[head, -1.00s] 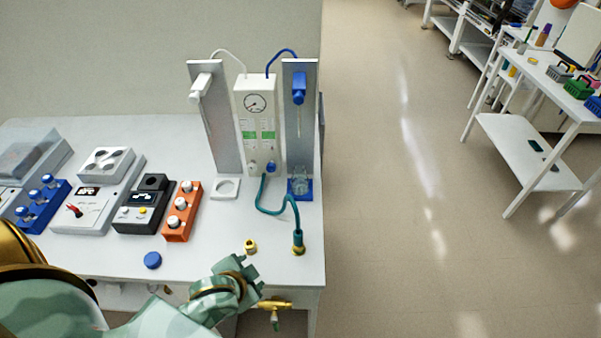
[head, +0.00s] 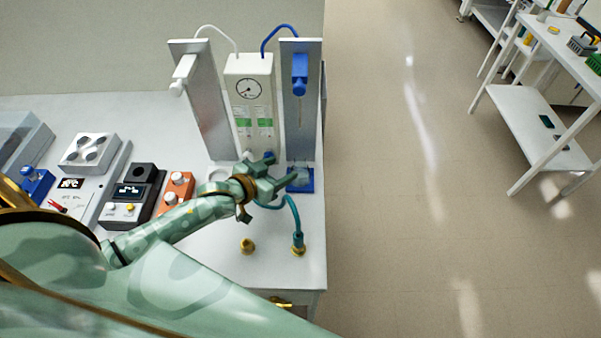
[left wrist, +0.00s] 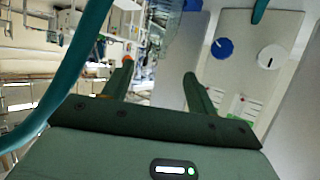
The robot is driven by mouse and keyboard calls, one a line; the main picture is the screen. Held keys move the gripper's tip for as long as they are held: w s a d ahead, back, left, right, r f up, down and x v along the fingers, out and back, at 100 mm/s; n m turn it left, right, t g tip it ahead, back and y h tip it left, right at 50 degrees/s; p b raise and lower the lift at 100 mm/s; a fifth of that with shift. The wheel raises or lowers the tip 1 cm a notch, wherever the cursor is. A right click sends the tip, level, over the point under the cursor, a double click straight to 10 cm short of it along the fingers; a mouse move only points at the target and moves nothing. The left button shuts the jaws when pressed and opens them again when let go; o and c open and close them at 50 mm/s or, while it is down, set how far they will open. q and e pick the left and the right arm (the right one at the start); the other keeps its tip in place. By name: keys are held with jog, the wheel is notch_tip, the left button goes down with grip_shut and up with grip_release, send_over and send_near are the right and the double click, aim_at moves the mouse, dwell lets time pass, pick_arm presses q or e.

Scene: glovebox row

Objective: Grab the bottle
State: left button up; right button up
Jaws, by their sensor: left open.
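A small clear glass bottle (head: 299,179) stands on the blue base (head: 306,188) at the foot of the right-hand metal stand. My left gripper (head: 283,169) is open just left of the bottle, its fingers pointing toward it. The fingertips partly overlap the bottle in the head view, so contact cannot be told. My right gripper is not in view.
A white gauge box (head: 249,95) stands between two metal stands. A teal hose (head: 292,211) curves below the gripper to a brass fitting. Devices, including an orange block (head: 176,188), line the left. The table's right edge is close to the bottle.

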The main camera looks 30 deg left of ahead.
aim_at(296, 164)
pick_arm(q)
jog(key=x, duration=0.3)
jog(key=shift+w+a+f, duration=0.15)
jog(key=shift+w+f, duration=0.1)
jog(key=shift+w, duration=0.1)
jog(key=w, duration=0.1)
jog(key=w+d+f+b, duration=0.1)
jog(key=w+d+f, duration=0.1)
jog(key=shift+w, duration=0.35)
jog(key=shift+w+f, duration=0.1)
jog(key=shift+w, duration=0.2)
jog(key=shift+s, duration=0.1)
jog(key=shift+c, duration=1.2)
grip_shut()
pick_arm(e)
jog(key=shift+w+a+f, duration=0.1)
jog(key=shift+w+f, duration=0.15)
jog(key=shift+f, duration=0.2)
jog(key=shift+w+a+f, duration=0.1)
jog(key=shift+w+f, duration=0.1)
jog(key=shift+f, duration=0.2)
